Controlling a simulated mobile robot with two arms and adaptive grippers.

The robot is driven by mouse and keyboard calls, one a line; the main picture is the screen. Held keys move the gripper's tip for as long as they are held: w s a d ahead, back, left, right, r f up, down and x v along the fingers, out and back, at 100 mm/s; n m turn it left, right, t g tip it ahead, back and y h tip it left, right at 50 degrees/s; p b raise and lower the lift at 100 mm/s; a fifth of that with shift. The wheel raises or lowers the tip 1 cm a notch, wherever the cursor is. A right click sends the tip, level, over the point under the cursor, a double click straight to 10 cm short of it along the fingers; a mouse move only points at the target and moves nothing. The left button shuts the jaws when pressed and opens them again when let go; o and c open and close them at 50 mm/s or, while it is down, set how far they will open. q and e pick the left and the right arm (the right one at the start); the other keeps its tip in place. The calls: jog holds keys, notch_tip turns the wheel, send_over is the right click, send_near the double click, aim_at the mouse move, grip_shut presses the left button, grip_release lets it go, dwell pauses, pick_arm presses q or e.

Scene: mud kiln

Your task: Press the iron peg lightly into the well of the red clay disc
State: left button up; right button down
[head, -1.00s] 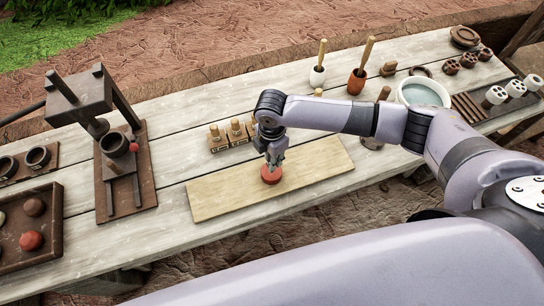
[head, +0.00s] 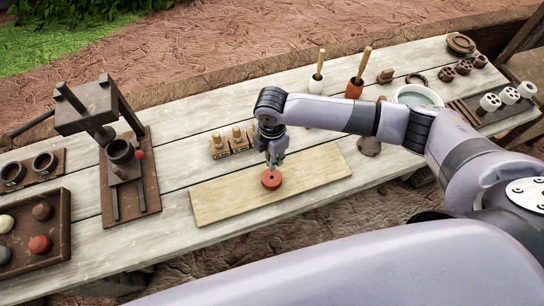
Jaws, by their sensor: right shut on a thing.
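The red clay disc (head: 271,181) lies flat on the pale wooden board in the middle of the table. A small dark well shows in its top. My right gripper (head: 274,164) points down just behind and above the disc, its fingers shut. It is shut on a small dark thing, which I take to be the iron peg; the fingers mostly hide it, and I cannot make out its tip. The gripper looks slightly apart from the disc. My left gripper is not in view.
The pale board (head: 225,202) is bare around the disc. Stamps with wooden handles (head: 235,142) stand close behind it. A dark press (head: 122,160) stands left, beside a tray of clay balls (head: 60,225). Pots with handles (head: 356,86) and a water bowl (head: 420,95) are at the back right.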

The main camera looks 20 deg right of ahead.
jog(key=shift+r, duration=0.15)
jog(key=shift+w+a, duration=0.3)
jog(key=shift+a, duration=0.65)
jog(key=shift+w+a, duration=0.25)
jog(key=shift+a, duration=0.65)
jog(key=shift+w+a, duration=0.3)
jog(key=shift+a, duration=0.65)
